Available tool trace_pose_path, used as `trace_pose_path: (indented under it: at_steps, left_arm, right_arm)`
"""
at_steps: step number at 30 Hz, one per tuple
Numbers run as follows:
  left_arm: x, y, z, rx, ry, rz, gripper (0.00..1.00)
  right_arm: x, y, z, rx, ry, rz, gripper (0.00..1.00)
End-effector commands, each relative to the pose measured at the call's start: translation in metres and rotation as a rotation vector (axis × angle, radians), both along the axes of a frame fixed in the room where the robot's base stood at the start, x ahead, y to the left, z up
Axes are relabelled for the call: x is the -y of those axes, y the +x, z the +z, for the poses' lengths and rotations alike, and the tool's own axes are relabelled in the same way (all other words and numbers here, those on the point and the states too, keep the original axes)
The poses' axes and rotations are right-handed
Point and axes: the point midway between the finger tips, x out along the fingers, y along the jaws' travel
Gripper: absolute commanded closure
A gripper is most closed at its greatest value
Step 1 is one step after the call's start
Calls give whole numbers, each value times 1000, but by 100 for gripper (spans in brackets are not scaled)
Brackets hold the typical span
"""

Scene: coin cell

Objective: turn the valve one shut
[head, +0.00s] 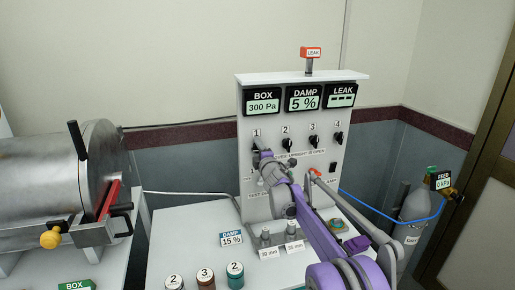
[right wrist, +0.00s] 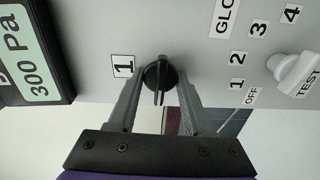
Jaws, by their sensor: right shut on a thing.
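Valve one is a black knob (right wrist: 158,74) beside a white label 1 (right wrist: 123,66) on the panel in the right wrist view. My right gripper (right wrist: 160,88) has one finger on each side of this knob and is shut on it. In the head view the right gripper (head: 258,146) is at the panel just below the label 1 (head: 256,132) and covers most of the knob. The knob's exact turn angle is hard to tell. My left gripper is not in view.
The white panel (head: 251,205) bears more black knobs 2 (head: 287,144), 3 (head: 313,142) and 4 (head: 338,138). Its displays read BOX 300 Pa (head: 263,106), DAMP 5 % (head: 304,101) and LEAK dashes (head: 341,98). Capped jars (head: 235,275) stand on the bench below. A metal chamber (head: 45,190) is at left.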

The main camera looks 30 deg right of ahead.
Motion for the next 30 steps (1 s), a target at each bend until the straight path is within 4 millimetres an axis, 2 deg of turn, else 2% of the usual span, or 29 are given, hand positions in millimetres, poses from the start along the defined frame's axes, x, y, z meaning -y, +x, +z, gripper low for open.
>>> trace_pose_path:
  at_steps: [20,21,25,30]
  left_arm:
    - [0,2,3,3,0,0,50]
    - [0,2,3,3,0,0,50]
    - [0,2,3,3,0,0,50]
    - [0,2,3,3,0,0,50]
  right_arm:
    - [0,0,-1,-13,-55,0,100]
    - [0,0,-1,-13,-55,0,43]
    - [0,0,-1,-13,-54,0,20]
    - [0,0,-1,-13,-54,0,20]
